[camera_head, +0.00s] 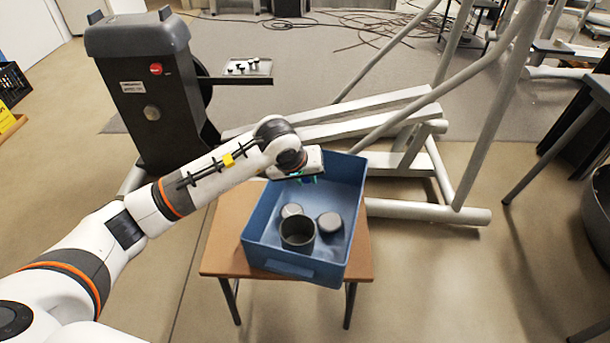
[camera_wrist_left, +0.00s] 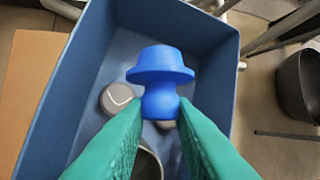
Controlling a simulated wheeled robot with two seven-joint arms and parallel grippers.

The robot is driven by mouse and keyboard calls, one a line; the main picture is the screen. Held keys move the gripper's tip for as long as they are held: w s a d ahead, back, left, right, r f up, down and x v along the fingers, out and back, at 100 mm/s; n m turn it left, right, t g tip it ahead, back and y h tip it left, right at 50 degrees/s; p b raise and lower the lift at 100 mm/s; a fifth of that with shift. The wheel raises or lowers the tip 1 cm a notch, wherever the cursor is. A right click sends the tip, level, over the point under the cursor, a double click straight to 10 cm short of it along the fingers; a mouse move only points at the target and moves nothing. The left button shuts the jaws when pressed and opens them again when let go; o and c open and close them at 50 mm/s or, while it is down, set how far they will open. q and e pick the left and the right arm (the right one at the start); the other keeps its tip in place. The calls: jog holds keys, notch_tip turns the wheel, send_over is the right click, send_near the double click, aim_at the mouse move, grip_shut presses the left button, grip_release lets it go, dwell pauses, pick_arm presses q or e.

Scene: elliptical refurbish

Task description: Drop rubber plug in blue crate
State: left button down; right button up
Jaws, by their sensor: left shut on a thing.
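The blue crate (camera_head: 258,225) stands on a small wooden table, and its wall also shows in the left wrist view (camera_wrist_left: 62,95). My left gripper (camera_head: 306,177) is over the far part of the crate. In the left wrist view its two green fingers (camera_wrist_left: 160,125) are shut on a bright blue rubber plug (camera_wrist_left: 160,78) with a wide flange. The plug is held above the crate's inside. In the head view the plug is mostly hidden by my wrist. My right gripper is not in view.
Inside the crate are a dark open cup (camera_head: 298,233) and two grey round caps (camera_head: 329,222). The wooden table (camera_head: 228,235) is bare to the left. An elliptical machine (camera_head: 150,90) with a small parts tray (camera_head: 248,68) stands behind, its grey frame tubes beside the crate.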

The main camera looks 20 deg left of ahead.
pick_arm(q)
jog(key=c, duration=1.2)
grip_release()
jog(key=shift+o, duration=0.2)
jog(key=p+v, duration=0.2)
jog(key=v, duration=1)
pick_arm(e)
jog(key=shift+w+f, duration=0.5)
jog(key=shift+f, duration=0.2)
